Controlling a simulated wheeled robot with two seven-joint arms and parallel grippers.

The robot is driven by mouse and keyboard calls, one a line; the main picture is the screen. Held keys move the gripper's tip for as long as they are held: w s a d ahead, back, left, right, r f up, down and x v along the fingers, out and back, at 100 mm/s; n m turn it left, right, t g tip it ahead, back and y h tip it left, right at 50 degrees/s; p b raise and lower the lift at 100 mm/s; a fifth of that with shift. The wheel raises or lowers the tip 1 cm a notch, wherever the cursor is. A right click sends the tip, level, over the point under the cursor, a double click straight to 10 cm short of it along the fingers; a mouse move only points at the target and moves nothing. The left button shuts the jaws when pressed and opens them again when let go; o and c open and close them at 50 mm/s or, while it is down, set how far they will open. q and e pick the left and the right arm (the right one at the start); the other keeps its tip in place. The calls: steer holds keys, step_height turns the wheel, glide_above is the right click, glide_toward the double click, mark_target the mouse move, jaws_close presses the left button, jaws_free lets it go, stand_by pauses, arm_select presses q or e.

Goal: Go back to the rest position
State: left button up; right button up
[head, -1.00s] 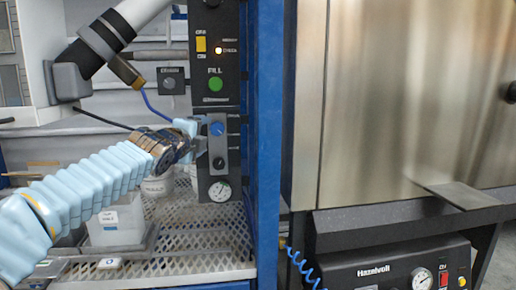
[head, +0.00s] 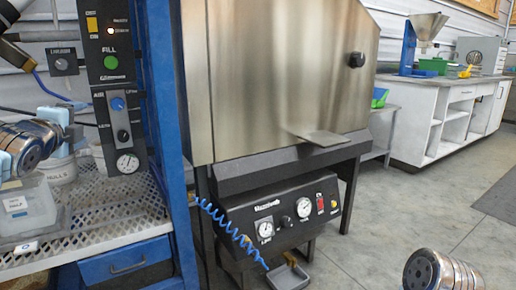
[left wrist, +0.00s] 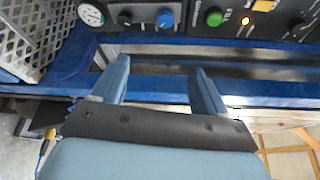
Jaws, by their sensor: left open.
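My left gripper (left wrist: 158,72) is open, with its two blue fingers apart and nothing between them in the left wrist view. In the head view the left gripper (head: 58,117) is at the left edge, left of the black control panel (head: 104,75) and apart from it. The panel carries a green FILL button (head: 110,61), a blue knob (head: 117,103) and a round gauge (head: 127,163). A metallic part of my right arm shows at the bottom right; the right gripper itself is out of view.
A blue post (head: 172,120) stands beside the steel hopper (head: 260,80) and its black control box (head: 285,215). A coiled blue hose (head: 228,228) hangs in front. A clear bin (head: 25,207) sits on the mesh shelf (head: 95,210). Open floor (head: 375,205) lies to the right.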

arm_select(q)
steer(key=w+d+f+n+g+h+p, duration=0.1)
steer(key=w+d+f+g+h+p, duration=0.15)
steer(key=d+f, duration=0.5)
steer(key=w+d+f+n+g+h+p, duration=0.15)
steer(key=w+d+f, duration=0.3)
steer(key=f, duration=0.65)
steer(key=s+d+f+n+g+p, duration=0.15)
steer(key=d+f, duration=0.25)
steer(key=f, duration=0.5)
steer(key=s+d+f+n+g+p, duration=0.1)
steer(key=s+d+f+n+g, duration=0.15)
steer(key=f, duration=0.75)
steer(key=s+d+f+n+g+h+p, duration=0.1)
steer(key=s+d+f+n+g+p, duration=0.2)
steer(key=s+f, duration=0.45)
steer(key=s+d+f+n+g+h, duration=0.1)
steer(key=s+d+f+n, duration=0.2)
steer(key=s+f+n, duration=0.4)
steer(key=s+d+f+n+g+p, duration=0.1)
steer(key=s+d+f+n+g, duration=0.1)
steer(key=s, duration=0.5)
steer(key=s+d+f+n+g+p, duration=0.1)
steer(key=s+f, duration=0.3)
steer(key=s, duration=0.4)
steer(key=shift+d+f+n+g+h, duration=0.25)
steer(key=shift+d+n+g+h, duration=0.2)
steer(key=shift+d, duration=0.3)
